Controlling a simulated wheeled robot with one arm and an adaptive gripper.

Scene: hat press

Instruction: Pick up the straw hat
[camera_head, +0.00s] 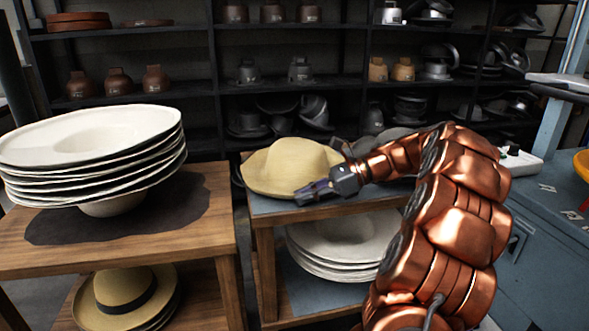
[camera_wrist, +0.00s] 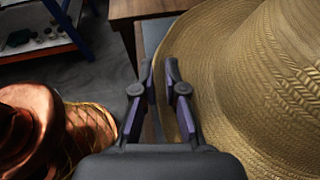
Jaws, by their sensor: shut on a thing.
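The straw hat (camera_head: 287,163), pale yellow with a wide brim and domed crown, is at the small wooden table in the middle. It also fills the right side of the wrist view (camera_wrist: 265,75), with woven texture. My gripper (camera_head: 304,193) is at the hat's front right brim edge. In the wrist view my gripper (camera_wrist: 161,72) has its two fingers close together, shut on the brim edge. I cannot tell whether the hat rests on the table or is slightly above it.
The wooden table (camera_head: 263,232) has white hats (camera_head: 340,240) on its lower shelf. A left table (camera_head: 205,225) bears stacked white hats (camera_head: 95,140); a black-banded straw hat (camera_head: 112,285) lies below. Dark shelves (camera_head: 180,35) with hat moulds stand behind. A blue-grey cabinet (camera_head: 545,235) stands at right.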

